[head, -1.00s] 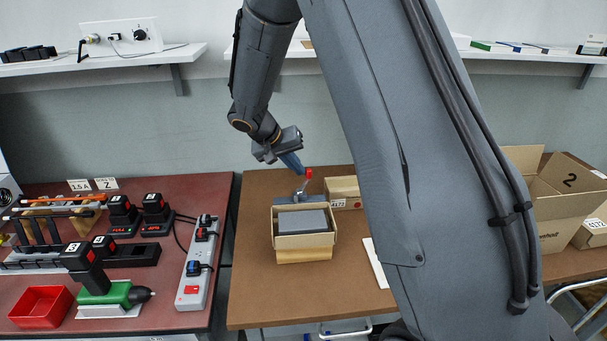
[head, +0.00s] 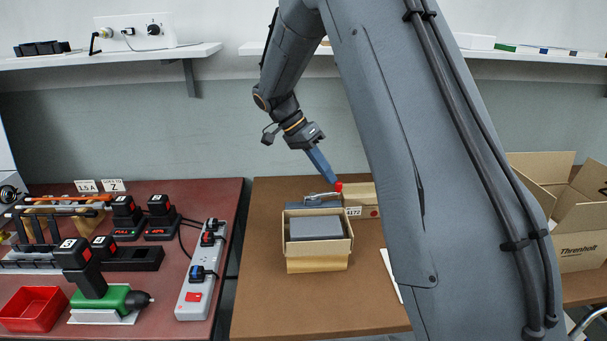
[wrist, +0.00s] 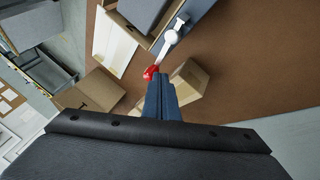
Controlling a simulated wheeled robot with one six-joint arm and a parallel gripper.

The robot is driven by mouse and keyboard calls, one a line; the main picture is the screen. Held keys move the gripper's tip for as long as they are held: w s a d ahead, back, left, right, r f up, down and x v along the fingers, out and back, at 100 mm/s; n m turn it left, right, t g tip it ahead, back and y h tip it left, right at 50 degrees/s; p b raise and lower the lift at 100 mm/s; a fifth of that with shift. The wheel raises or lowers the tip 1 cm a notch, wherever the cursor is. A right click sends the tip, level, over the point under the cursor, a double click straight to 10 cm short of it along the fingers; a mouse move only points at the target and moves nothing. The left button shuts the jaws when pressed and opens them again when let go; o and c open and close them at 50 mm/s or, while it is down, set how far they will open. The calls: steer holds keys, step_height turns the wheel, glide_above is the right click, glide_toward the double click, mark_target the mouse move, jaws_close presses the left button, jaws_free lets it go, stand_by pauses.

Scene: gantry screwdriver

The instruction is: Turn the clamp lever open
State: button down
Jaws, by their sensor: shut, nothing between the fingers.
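The clamp lever is a pale metal arm (head: 322,195) with a red knob (head: 338,187) at its right end. It lies low, pointing right, from the blue-grey clamp (head: 296,205) behind an open carton. In the wrist view the red knob (wrist: 151,73) is right at my fingertips, with the white lever arm (wrist: 171,38) running up and right from it. My gripper (head: 333,181) is shut and empty, slanting down from the upper left. Its tips are at the knob and look in contact with it. The wrist view also shows the closed fingers (wrist: 160,82).
The open carton (head: 318,250) holds a grey block (head: 316,227) in front of the clamp. A small labelled box (head: 362,200) stands close right of the knob. A power strip (head: 196,285) and tools lie on the red table at left. The front of the brown table (head: 290,310) is clear.

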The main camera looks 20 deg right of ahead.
steer(key=shift+s+d+m+g+y, duration=0.2)
steer(key=shift+s+m+g+y, duration=0.15)
steer(key=shift+m, duration=0.65)
steer(key=shift+s, duration=0.1)
steer(key=w+a+r+b, duration=0.2)
steer(key=w+a+b, duration=0.2)
steer(key=w+a, duration=0.55)
steer(key=s+n+y, duration=0.1)
steer(key=s+n, duration=0.2)
steer(key=s, duration=0.2)
steer(key=s+f+n+t+y+p, duration=0.1)
steer(key=s+n, duration=0.2)
steer(key=s, duration=0.1)
steer(key=s+f+n+y, duration=0.1)
steer(key=s+n, duration=0.1)
steer(key=s, duration=0.3)
steer(key=shift+s+f+n+t+p, duration=0.15)
steer(key=shift+s+n+t+p, duration=0.1)
steer(key=shift+s+n+p, duration=0.15)
steer(key=s+f+n+t+y, duration=0.1)
steer(key=s+n, duration=0.3)
steer(key=s, duration=0.6)
steer(key=s+f+n+t+y+p, duration=0.1)
steer(key=s+f+n, duration=0.3)
steer(key=s, duration=0.6)
steer(key=shift+a+t, duration=0.3)
